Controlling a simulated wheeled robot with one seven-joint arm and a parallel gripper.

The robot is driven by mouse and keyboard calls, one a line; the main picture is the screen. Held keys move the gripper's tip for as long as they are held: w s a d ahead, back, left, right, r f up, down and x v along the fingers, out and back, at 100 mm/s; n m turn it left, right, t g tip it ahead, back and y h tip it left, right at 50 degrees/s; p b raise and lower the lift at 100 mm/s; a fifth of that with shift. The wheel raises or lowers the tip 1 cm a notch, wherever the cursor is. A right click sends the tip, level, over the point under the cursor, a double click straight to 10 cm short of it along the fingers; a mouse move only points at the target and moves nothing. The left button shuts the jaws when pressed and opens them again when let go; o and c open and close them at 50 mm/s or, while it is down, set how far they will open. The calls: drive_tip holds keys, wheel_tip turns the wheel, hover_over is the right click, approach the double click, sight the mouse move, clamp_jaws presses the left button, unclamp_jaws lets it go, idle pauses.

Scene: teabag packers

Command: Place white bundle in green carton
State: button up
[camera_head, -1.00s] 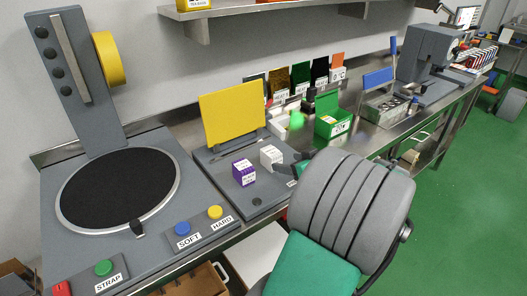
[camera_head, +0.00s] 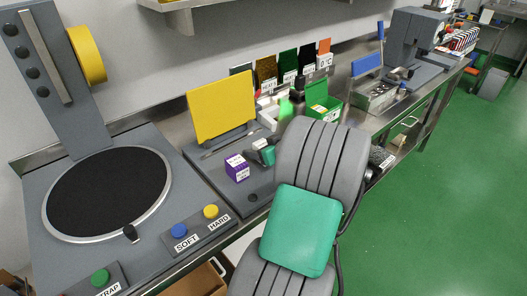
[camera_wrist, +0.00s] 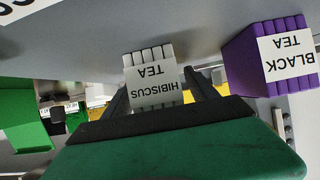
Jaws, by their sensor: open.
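The white bundle, a small pack labelled hibiscus tea (camera_wrist: 152,82), stands between the two fingers of my gripper (camera_wrist: 158,92) in the wrist view. The fingers are open, one on each side of it; I cannot tell whether they touch it. In the head view the white bundle (camera_head: 259,144) sits on the grey station by the yellow panel, partly hidden by my gripper. The green carton (camera_head: 326,106) stands open-lidded farther right along the bench, its lower part partly behind my arm. A green box shape (camera_wrist: 22,118) shows at the left of the wrist view.
A purple black-tea bundle (camera_head: 237,167) stands close left of the white one, and at right in the wrist view (camera_wrist: 272,58). A yellow panel (camera_head: 221,104) rises behind them. A metal tray with a blue plate (camera_head: 366,66) stands beyond the carton.

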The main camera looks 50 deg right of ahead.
clamp_jaws()
idle(0.7)
drive_tip(key=shift+r, duration=0.1)
